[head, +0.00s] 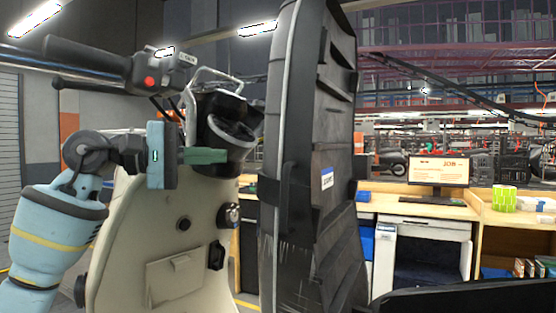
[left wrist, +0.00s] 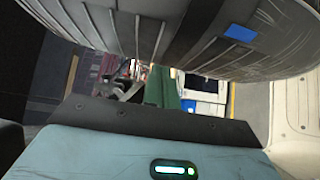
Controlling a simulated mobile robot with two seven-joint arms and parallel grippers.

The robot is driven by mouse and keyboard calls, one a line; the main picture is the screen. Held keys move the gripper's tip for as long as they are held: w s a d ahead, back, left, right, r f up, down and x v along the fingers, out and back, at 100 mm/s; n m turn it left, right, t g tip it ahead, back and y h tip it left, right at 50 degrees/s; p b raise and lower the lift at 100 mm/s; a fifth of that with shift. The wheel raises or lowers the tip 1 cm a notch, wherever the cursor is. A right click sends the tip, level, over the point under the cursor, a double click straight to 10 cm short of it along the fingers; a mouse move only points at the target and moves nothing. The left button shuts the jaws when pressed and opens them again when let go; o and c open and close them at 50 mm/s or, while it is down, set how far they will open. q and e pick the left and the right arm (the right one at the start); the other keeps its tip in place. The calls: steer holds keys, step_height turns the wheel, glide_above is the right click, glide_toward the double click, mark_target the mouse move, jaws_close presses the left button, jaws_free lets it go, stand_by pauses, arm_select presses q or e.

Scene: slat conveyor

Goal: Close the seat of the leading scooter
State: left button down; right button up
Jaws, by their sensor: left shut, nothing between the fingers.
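The scooter (head: 165,240) is cream with a dark handlebar and a red button. Its seat (head: 325,160) stands raised, nearly upright, with its ribbed black underside showing and a small blue-and-white label. My left gripper (head: 222,156) is shut and empty, its green fingers pointing right toward the seat, in front of the scooter's front column. I cannot tell the exact gap, but the fingers look apart from the seat. My right gripper is out of view.
A wooden workbench (head: 375,208) with a monitor (head: 438,172), a keyboard and green rolls (head: 504,198) stands behind at right. A dark surface (head: 470,298) fills the lower right corner. More scooters (head: 393,160) show far back.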

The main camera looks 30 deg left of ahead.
arm_select(q)
steer(key=p+x, duration=0.2)
steer(key=x, duration=0.7)
steer(key=shift+w+r, duration=0.2)
steer(key=shift+w, duration=0.05)
steer(key=shift+d+r, duration=0.15)
steer(key=shift+d, duration=0.05)
stand_by(0.3)
